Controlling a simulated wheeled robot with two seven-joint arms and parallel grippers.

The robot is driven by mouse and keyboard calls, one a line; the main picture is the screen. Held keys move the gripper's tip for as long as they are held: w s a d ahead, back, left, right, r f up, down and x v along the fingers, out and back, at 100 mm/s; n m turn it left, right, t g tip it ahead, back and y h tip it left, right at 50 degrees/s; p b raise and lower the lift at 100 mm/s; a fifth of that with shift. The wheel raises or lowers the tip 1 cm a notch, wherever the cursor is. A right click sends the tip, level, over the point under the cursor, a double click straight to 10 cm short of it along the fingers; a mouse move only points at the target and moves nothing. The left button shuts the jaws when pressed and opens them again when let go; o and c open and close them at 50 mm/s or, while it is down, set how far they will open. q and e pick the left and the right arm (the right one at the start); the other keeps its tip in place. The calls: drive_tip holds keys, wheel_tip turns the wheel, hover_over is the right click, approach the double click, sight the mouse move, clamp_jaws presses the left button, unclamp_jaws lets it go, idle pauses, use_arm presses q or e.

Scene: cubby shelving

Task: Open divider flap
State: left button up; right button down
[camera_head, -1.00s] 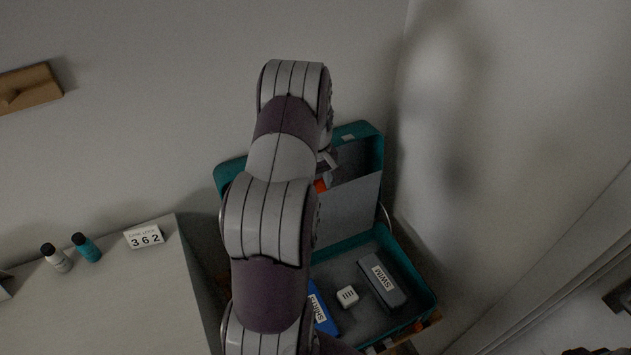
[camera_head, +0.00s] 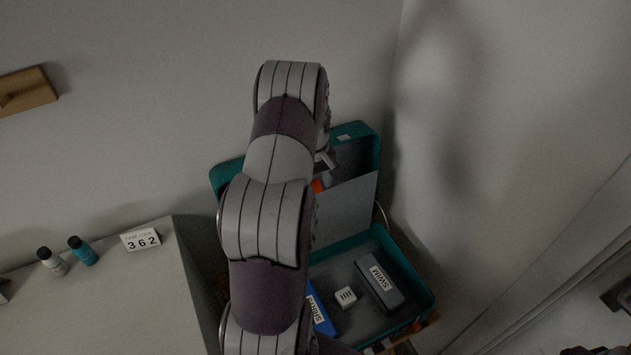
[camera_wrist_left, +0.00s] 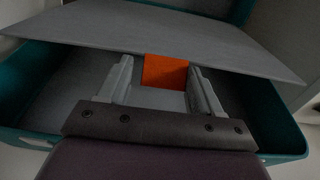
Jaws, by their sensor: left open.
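The grey divider flap (camera_head: 347,212) stands in the raised lid of an open teal case (camera_head: 370,150). Its top edge is apart from the lid, with a gap behind it. An orange tab (camera_head: 318,186) sits at the flap's edge; it also shows in the left wrist view (camera_wrist_left: 165,71). My left gripper (camera_head: 326,160) is at the lid, mostly hidden behind my own arm in the head view. In the left wrist view its fingers (camera_wrist_left: 160,78) are open, one on each side of the tab. Whether they touch it I cannot tell.
The case bottom holds a grey SWIM box (camera_head: 380,281), a small white block (camera_head: 345,297) and a partly hidden blue box (camera_head: 321,312). A table (camera_head: 120,300) at left bears two bottles and a 362 sign (camera_head: 141,239). Walls stand close behind and right.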

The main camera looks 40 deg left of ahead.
use_arm(q)
drive_tip(key=shift+s+d+f, duration=0.15)
drive_tip(key=shift+s+f, duration=0.25)
drive_tip(key=shift+f, duration=0.15)
drive_tip(key=r, duration=0.4)
drive_tip(key=a+r+b, duration=0.1)
drive_tip(key=r, duration=0.1)
drive_tip(key=shift+w+r, duration=0.25)
drive_tip(key=shift+r, duration=0.15)
wheel_tip(320, 180, up, 7)
drive_tip(key=p, duration=0.1)
drive_tip(key=shift+d, duration=0.35)
drive_tip(key=shift+d, duration=0.1)
